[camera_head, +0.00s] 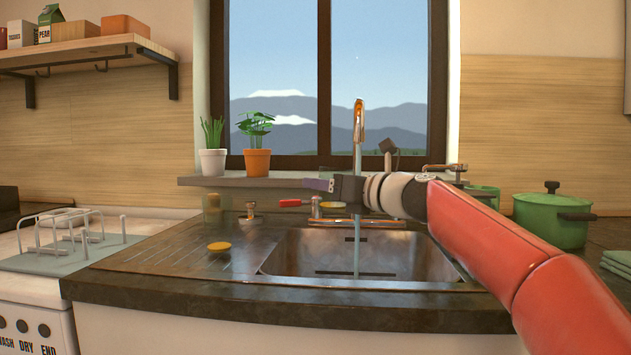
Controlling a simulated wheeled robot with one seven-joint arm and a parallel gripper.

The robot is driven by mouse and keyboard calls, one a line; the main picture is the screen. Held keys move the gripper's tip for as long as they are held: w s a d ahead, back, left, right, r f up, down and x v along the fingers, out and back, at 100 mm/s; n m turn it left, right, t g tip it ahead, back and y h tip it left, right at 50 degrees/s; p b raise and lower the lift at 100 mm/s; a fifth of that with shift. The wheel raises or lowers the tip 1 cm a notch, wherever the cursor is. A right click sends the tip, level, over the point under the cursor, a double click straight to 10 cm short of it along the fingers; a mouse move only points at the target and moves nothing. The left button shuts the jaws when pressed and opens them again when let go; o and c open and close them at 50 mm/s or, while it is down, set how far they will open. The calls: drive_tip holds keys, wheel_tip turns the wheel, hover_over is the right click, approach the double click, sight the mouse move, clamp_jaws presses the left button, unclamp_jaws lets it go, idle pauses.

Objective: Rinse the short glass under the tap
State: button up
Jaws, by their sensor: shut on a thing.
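My gripper (335,187) reaches in from the right above the back of the sink, pointing left. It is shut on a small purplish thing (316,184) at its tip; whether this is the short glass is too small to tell. The copper tap (359,120) stands behind the sink with water running. The stream (357,248) falls into the sink (300,250), to the right of the purplish thing; my gripper crosses its line in the picture. A clear, faintly greenish glass (213,208) stands upright at the back left of the counter.
A yellow round thing (219,247) lies on the drainboard (165,255). A red-handled thing (290,203) lies behind the sink. A green pot (552,217) stands at right. Potted plants (257,160) line the sill. A wire rack (75,232) is at left.

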drive_tip(key=w+d+p, duration=0.2)
drive_tip(key=w+d, duration=0.2)
drive_tip(key=shift+w+d+f+p, duration=0.15)
drive_tip(key=shift+w+f+p, duration=0.05)
drive_tip(key=shift+f+p, duration=0.2)
drive_tip(key=shift+s, duration=0.1)
idle(0.3)
drive_tip(key=shift+s+a+b, duration=0.9)
drive_tip(key=shift+s+a, duration=0.25)
drive_tip(key=shift+s, duration=0.35)
drive_tip(key=shift+s+a+b, duration=0.9)
drive_tip(key=shift+s+a, duration=0.25)
drive_tip(key=shift+s, duration=0.3)
